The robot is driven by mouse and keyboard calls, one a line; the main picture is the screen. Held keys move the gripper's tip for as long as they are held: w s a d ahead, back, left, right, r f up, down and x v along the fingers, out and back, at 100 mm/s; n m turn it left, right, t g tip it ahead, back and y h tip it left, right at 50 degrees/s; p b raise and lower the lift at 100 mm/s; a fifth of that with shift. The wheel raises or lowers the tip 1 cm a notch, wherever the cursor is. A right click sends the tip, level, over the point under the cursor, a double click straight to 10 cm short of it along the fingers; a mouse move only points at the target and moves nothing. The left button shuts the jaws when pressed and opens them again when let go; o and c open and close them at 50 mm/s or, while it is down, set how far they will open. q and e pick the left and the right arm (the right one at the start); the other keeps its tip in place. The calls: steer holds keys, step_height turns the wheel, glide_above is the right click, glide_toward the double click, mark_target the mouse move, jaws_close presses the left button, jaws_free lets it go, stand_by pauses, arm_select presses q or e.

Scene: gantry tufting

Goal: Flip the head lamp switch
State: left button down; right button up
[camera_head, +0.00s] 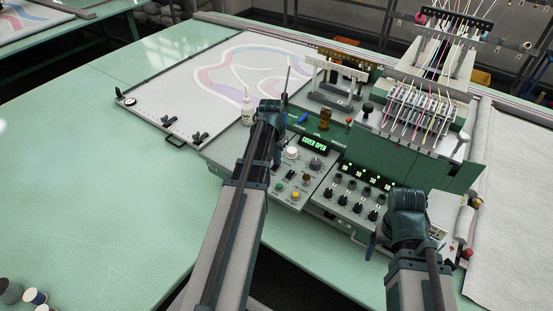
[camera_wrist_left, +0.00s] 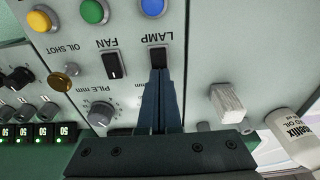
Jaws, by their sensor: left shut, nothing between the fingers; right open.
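The head lamp switch (camera_wrist_left: 158,60) is a small black rocker under the upside-down word LAMP on the grey control panel (camera_wrist_left: 205,55) in the left wrist view. My left gripper (camera_wrist_left: 158,74) is shut and empty, with its fingertips right at the near edge of this rocker. I cannot tell if they touch it, and they cover part of it. In the head view my left gripper (camera_head: 268,122) reaches over the panel, and its arm hides part of the controls. My right gripper (camera_head: 386,235) is open in front of the lower right of the console, its fingers mostly hidden.
The fan switch (camera_wrist_left: 112,65) sits beside the lamp switch. Blue (camera_wrist_left: 152,7), green (camera_wrist_left: 94,11) and yellow (camera_wrist_left: 41,19) buttons are close by, with a pile knob (camera_wrist_left: 101,113). A white oil bottle (camera_head: 247,108) stands by the panel. The display (camera_head: 314,142) reads COVER OPEN.

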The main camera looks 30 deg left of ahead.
arm_select(q)
steer(key=shift+w+f+b, duration=0.1)
steer(key=shift+f+b, duration=0.2)
steer(key=shift+b, duration=0.1)
steer(key=shift+r, duration=0.2)
steer(key=shift+s, duration=0.2)
steer(key=shift+s+p, duration=0.3)
steer(key=shift+s+r, duration=0.15)
steer(key=shift+s, duration=0.3)
steer(key=shift+w, duration=0.1)
